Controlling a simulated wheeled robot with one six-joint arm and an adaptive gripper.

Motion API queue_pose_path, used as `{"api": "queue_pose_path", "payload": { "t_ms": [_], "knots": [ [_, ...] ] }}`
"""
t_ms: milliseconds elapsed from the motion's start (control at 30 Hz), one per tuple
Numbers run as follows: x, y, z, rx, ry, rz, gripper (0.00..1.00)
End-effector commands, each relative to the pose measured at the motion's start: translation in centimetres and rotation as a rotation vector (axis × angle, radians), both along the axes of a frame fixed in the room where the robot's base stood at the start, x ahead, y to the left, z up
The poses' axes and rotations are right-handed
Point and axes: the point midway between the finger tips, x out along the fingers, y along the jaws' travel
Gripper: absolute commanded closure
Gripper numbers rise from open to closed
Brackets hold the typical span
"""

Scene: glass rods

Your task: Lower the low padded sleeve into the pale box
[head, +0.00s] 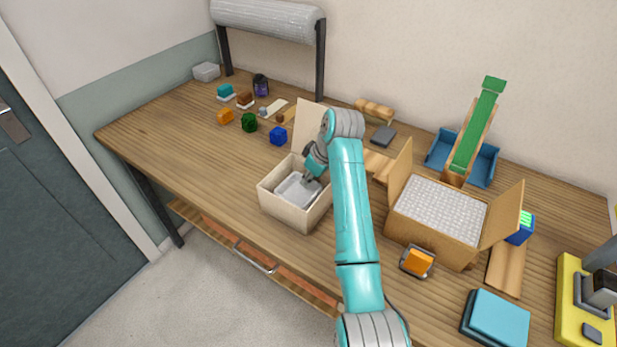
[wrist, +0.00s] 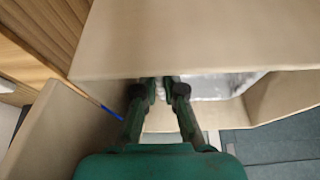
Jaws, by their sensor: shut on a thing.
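The pale box (head: 283,210) stands open on the bench, and its walls also fill much of the wrist view (wrist: 190,40). The low padded sleeve (head: 294,190), silvery grey and flat, is inside the box walls; part of it shows shiny in the wrist view (wrist: 215,87). My gripper (head: 311,180) reaches down into the box and is shut on the sleeve at its right, far side. The fingertips (wrist: 163,88) are partly hidden behind a box wall or flap in the wrist view. I cannot tell whether the sleeve touches the box floor.
A raised pale flap (head: 307,127) stands behind the box. A cardboard box of white padding (head: 432,245) with open flaps is to the right. The bench left of the pale box is clear.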

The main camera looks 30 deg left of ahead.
Motion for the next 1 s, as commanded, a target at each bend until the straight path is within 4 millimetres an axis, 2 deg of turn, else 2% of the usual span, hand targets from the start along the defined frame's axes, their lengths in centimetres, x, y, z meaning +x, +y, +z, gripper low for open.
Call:
{"api": "queue_pose_path", "payload": {
  "t_ms": [1000],
  "knots": [
    [0.0, 0.0, -1.1, 0.0, 0.0, 0.0, 1.0]
  ]
}}
